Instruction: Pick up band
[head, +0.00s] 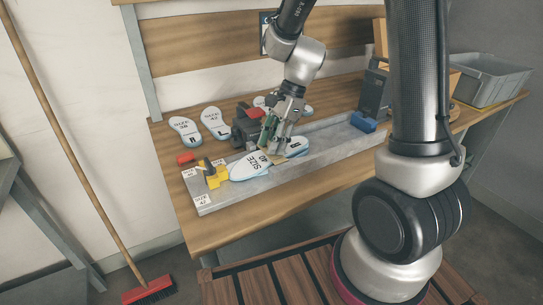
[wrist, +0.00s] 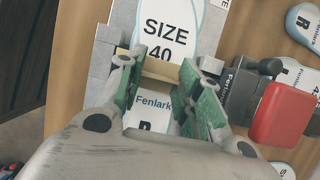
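A tan band (wrist: 172,71) lies across a pale insole in the wrist view, between the SIZE 40 lettering and the Fenlark lettering. In the head view a tan strip, seemingly the band (head: 272,159), shows just below my gripper. The SIZE 40 insole (head: 249,167) lies in the grey tray (head: 225,200), with a second insole part (head: 297,147) to its right. My gripper (wrist: 168,82) is open, with its green-padded fingers on either side of the band. I cannot tell whether they touch it. In the head view my gripper (head: 274,137) points down over the tray.
A yellow clamp (head: 216,178) and size cards (head: 203,201) are at the tray's left end. A blue block (head: 363,122) is at its right end. A dark device with a red part (wrist: 288,114) is close beside my right finger. Insoles (head: 185,130) lie behind. A grey bin (head: 492,80) stands far right.

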